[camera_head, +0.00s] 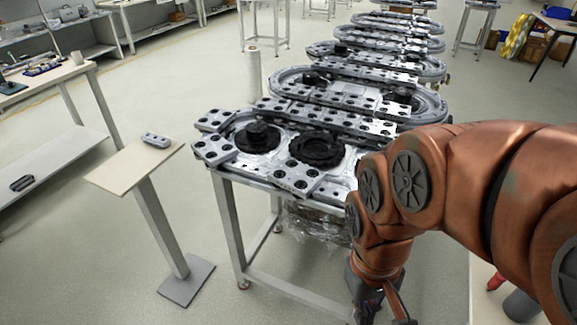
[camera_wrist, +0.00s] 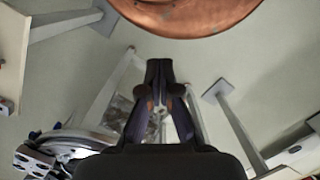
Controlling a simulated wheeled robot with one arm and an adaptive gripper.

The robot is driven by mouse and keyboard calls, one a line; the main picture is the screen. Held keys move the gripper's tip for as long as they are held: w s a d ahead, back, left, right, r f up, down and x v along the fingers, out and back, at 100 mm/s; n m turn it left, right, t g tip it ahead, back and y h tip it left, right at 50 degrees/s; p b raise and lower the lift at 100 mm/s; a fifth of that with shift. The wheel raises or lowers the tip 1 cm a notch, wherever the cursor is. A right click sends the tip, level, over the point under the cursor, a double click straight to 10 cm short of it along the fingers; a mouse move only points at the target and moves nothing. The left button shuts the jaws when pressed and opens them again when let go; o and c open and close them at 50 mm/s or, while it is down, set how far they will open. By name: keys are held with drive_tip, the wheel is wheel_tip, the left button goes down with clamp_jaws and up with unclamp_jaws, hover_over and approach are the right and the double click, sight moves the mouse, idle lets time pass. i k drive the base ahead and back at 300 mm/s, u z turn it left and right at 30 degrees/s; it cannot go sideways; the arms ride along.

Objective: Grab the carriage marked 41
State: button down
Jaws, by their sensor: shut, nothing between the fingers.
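Several silver carriages with dark round holes sit on the ring track (camera_head: 432,101); one is at its near edge (camera_head: 297,178) and another at its left side (camera_head: 214,149). A single similar grey block (camera_head: 155,139) lies on a small beige stand. No number is readable on any of them, so I cannot tell which is marked 41. In the wrist view my gripper (camera_wrist: 158,66) is shut and empty, pointing at no carriage.
The track's metal table frame (camera_head: 228,222) stands close to my gripper. The beige stand (camera_head: 120,170) has free room on its top. A shelf bench (camera_head: 62,75) stands at the left. Open floor (camera_head: 100,270) lies at the front left. A light table edge is at the lower right.

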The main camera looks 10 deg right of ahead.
sight(301, 179)
drive_tip(key=u, duration=0.75)
drive_tip(key=k, duration=0.95)
drive_tip(key=u, duration=0.85)
drive_tip(key=k, duration=0.25)
drive_tip(key=z, duration=0.05)
drive_tip(key=i, duration=0.95)
drive_tip(key=u, duration=0.6)
